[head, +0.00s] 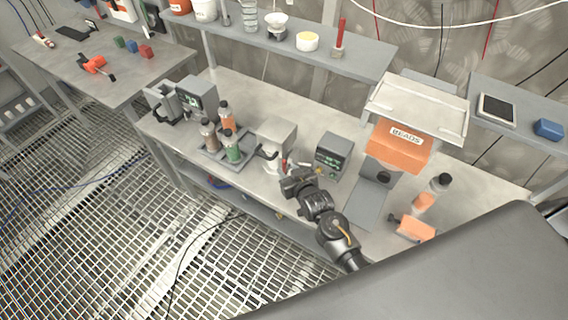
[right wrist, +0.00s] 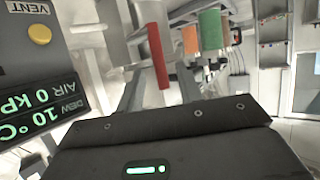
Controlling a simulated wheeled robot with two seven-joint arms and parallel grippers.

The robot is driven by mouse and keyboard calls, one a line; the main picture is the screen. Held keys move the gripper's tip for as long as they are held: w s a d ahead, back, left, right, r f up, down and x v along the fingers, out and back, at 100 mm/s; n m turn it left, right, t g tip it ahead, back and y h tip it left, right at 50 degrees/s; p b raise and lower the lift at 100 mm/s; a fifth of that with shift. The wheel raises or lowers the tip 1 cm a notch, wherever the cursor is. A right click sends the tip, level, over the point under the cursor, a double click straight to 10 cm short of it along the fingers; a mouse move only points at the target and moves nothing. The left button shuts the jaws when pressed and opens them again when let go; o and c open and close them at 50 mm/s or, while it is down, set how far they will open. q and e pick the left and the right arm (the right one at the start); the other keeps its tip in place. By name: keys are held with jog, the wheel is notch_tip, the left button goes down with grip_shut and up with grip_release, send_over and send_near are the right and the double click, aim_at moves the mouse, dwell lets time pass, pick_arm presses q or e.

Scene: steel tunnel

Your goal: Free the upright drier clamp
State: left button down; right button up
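My right gripper (head: 299,181) is over the front of the bench, beside a white unit (head: 276,140) with a dark handle. A small red part (head: 284,165) shows at the gripper's tip, and a red bar (right wrist: 158,56) stands close ahead in the right wrist view. I cannot tell whether this bar is the drier clamp's lever or whether the gripper touches it. Bottles with orange (head: 228,121) and green (head: 233,152) bodies stand upright on a grey tray (head: 211,154). My left gripper is out of view.
A meter (head: 334,155) with a green display stands just right of the gripper; its dew and air readings show in the wrist view (right wrist: 40,105). An orange BEADS box (head: 399,148) and loose bottles are farther right. A shelf (head: 355,63) runs behind.

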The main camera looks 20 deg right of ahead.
aim_at(285, 167)
jog(key=shift+p+x, duration=0.3)
jog(key=shift+x, duration=1.6)
grip_shut()
